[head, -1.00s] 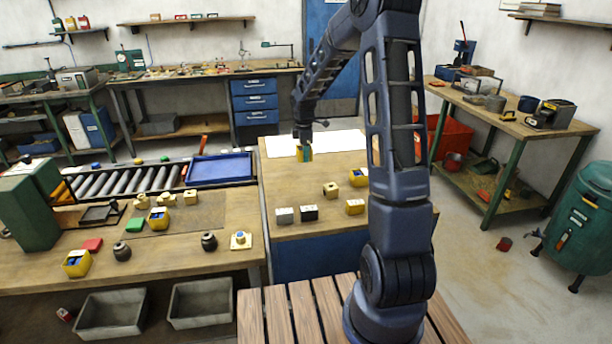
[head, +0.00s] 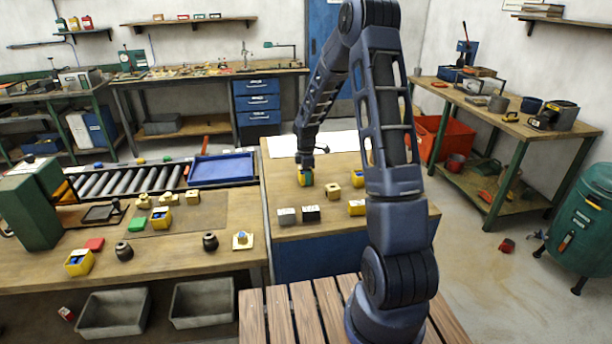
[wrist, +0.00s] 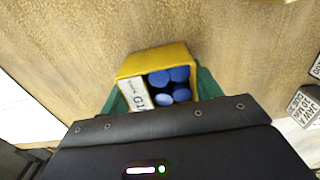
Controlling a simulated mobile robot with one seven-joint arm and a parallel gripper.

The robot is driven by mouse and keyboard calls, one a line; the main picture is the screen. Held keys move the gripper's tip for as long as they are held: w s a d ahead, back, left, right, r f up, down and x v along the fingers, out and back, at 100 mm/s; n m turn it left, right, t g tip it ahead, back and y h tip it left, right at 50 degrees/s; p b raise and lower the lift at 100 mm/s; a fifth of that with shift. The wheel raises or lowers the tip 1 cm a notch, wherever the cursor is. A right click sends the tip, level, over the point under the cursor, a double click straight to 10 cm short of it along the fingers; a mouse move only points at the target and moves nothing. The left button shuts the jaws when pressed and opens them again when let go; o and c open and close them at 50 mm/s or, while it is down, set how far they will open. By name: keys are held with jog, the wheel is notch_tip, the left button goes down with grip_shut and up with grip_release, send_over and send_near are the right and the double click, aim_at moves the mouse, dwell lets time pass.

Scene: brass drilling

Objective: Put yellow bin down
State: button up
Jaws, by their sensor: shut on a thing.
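The yellow bin (wrist: 155,62) is small and box-shaped, with several blue round pieces (wrist: 170,83) inside and a white label marked "G1" on one side. My gripper (head: 305,175) is shut on it, with green fingers on both sides of the bin in the wrist view. In the head view the bin (head: 305,182) is at or just above the wooden top of the middle bench (head: 345,205). I cannot tell whether its base touches the wood. My gripper hides part of it.
A white sheet (head: 285,145) lies behind. Bare wood surrounds the held bin.

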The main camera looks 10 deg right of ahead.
jog(key=o, duration=1)
jog(key=shift+f, duration=0.15)
jog(key=s+d+r+m+t, duration=0.1)
jog(key=s+r+m, duration=0.15)
jog(key=r, duration=0.75)
jog(key=s+d+r+m, duration=0.1)
jog(key=s+r, duration=0.3)
jog(key=r, duration=0.7)
jog(key=shift+s+d+r+m+t, duration=0.8)
jog(key=shift+s+r+m, duration=1.25)
jog(key=shift+s, duration=3.2)
jog(key=shift+s+d+r+m+t, duration=0.4)
jog(key=shift+s+d+r+m, duration=0.85)
jog(key=shift+s+m, duration=2.8)
jog(key=shift+s+d+r+m+t, duration=0.6)
jog(key=shift+s+d+r+m, duration=0.8)
jog(key=shift+s, duration=5.1)
